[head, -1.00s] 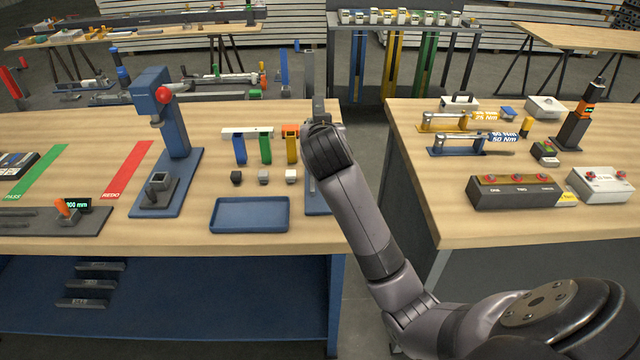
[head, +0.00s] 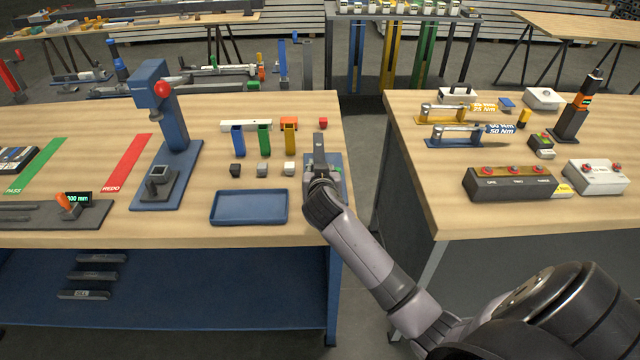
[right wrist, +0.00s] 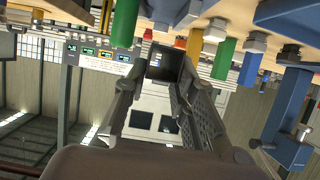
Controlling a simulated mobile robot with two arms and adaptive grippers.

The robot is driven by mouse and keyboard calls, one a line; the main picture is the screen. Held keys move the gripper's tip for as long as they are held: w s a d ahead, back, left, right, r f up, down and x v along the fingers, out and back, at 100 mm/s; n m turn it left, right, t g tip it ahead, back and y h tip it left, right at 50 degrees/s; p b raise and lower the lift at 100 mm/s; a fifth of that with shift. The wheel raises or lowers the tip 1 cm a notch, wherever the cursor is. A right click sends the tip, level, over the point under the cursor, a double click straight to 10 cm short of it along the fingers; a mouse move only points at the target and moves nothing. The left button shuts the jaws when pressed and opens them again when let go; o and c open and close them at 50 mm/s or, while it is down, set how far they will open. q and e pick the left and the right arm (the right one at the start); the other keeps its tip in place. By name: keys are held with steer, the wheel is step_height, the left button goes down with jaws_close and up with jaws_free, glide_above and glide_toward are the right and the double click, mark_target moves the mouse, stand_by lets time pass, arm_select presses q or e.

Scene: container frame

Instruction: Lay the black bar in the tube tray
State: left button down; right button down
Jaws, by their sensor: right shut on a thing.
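My right gripper (head: 320,160) is over the right end of the left bench, fingers pointing away from me. In the right wrist view (right wrist: 165,82) its fingers are closed on a dark, square-ended piece (right wrist: 168,63), which looks like the black bar. In the head view a dark upright shape (head: 320,142) shows at the fingertips; the wrist hides much of it. The blue tray (head: 214,212), which I take as the tube tray, is low-rimmed and empty, on the bench front, left of the gripper. My left gripper is not in view.
A blue press (head: 165,120) stands left. A gap separates the benches.

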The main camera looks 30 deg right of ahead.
step_height(320, 180, down, 5)
steer(key=shift+f, duration=0.2)
stand_by(0.3)
steer(key=shift+f, duration=0.2)
steer(key=c, duration=1.8)
jaws_free()
steer(key=shift+f, duration=0.1)
steer(key=o, duration=0.5)
